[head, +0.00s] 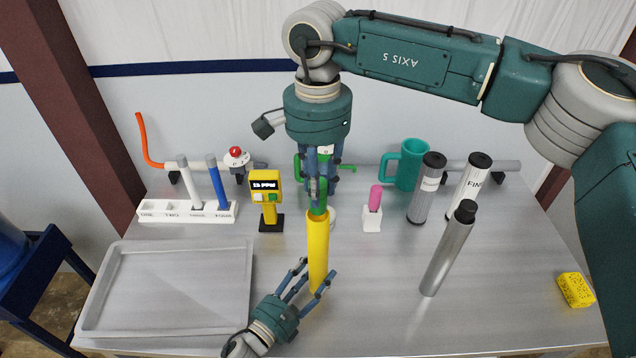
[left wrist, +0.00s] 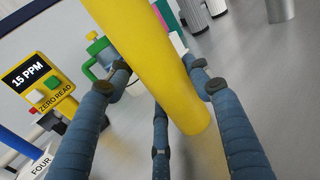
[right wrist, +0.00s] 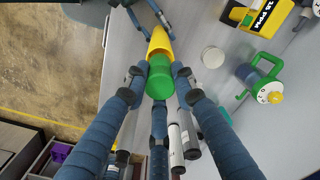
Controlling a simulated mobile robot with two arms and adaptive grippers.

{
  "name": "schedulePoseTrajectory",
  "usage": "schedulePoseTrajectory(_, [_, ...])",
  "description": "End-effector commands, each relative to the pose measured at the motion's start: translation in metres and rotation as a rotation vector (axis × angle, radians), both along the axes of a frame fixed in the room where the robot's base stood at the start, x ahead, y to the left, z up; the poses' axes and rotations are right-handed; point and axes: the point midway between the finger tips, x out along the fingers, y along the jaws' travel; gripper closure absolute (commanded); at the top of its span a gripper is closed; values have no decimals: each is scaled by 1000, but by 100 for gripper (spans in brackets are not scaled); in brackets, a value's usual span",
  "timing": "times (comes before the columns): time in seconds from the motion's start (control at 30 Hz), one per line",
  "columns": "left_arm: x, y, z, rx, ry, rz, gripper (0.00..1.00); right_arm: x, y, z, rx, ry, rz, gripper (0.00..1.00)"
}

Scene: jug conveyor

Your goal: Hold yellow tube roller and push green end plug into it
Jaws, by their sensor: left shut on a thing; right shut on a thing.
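The yellow tube roller (head: 318,250) stands nearly upright over the front middle of the table. My left gripper (head: 306,284) is shut around its lower part; the tube also fills the middle of the left wrist view (left wrist: 160,62). My right gripper (head: 318,186) reaches down from above and is shut on the green end plug (head: 318,211), which is at the tube's top end. In the right wrist view the plug (right wrist: 160,76) lines up with the yellow tube's mouth (right wrist: 158,42) and meets it. How deep it sits inside is hidden.
An empty grey tray (head: 165,288) lies on the left. A yellow meter (head: 265,197), a pink item in a white holder (head: 373,204) and a teal mug (head: 405,165) stand behind. A silver cylinder (head: 447,250) stands right, near a yellow sponge (head: 575,290). The front right is mostly clear.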

Motion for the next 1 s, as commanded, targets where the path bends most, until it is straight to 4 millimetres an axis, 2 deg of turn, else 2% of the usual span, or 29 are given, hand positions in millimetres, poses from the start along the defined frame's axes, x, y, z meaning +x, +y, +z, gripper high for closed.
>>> schedulePoseTrajectory(0.03, [-4, 1, -9, 10, 15, 0, 100, 0, 0, 0, 0, -1, 0, 100])
schedulePoseTrajectory(1.0, [-4, 1, -9, 10, 16, 0, 100, 0, 0, -20, 0, 0, 0, 100])
